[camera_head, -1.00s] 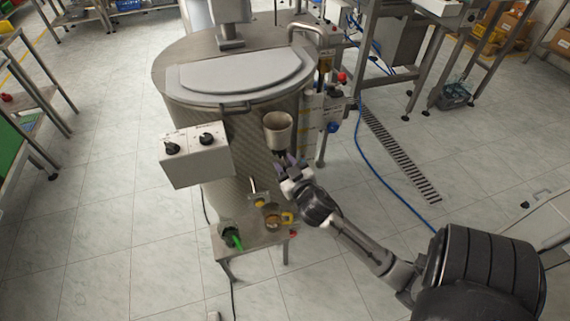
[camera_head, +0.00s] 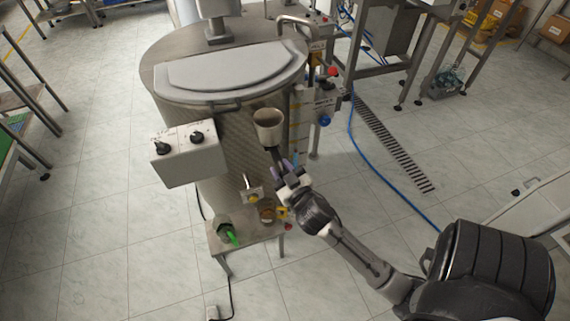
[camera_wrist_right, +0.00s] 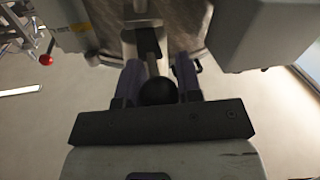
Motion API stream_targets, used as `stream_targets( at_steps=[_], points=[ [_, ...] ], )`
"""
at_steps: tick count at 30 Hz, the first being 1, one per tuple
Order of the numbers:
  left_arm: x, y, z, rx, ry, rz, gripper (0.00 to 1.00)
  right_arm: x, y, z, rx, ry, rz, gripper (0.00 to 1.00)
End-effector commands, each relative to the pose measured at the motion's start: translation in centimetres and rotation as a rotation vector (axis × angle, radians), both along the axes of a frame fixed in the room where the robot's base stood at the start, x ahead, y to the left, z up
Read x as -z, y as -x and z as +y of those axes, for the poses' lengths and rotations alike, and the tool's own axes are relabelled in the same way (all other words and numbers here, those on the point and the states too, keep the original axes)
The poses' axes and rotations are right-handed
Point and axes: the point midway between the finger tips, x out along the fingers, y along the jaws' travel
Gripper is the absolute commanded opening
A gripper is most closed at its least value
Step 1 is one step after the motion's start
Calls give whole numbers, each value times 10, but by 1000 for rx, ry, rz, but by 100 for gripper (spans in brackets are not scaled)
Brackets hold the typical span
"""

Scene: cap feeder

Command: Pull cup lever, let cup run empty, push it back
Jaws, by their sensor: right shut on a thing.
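The pale cup (camera_head: 268,127) sits on the front of the large metal vat, its open top facing up; I cannot tell what is inside. The cup's lever (camera_head: 275,154) comes out below it as a dark bar. My right gripper (camera_head: 283,174) is just below the cup, at the lever's lower end. In the right wrist view its two purple-grey fingers (camera_wrist_right: 157,85) are shut on the lever, with its round black knob (camera_wrist_right: 158,92) between them. My left gripper is not in view.
A grey control box (camera_head: 188,155) with two black knobs juts out left of the cup. A low metal stand (camera_head: 250,238) with valves, one with a green handle (camera_head: 231,237), stands below. A blue hose (camera_head: 385,180) runs over the floor at right.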

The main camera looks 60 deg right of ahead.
Motion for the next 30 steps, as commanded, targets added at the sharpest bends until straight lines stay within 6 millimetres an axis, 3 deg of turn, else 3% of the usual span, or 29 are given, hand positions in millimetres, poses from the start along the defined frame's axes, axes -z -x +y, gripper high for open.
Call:
stream_targets(
  at_steps=[3,4,11,22,30],
  points=[
    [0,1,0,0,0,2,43,-2,0,1,-3,2,-4,0],
    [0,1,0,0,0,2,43,-2,0,1,-3,2,-4,36],
    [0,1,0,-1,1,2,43,-1,0,0,-2,2,-3,57],
    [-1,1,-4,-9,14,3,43,-1,7,4,-1,-1,-1,58],
    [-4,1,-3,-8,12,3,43,0,50,25,1,-3,-1,58]
  ],
)
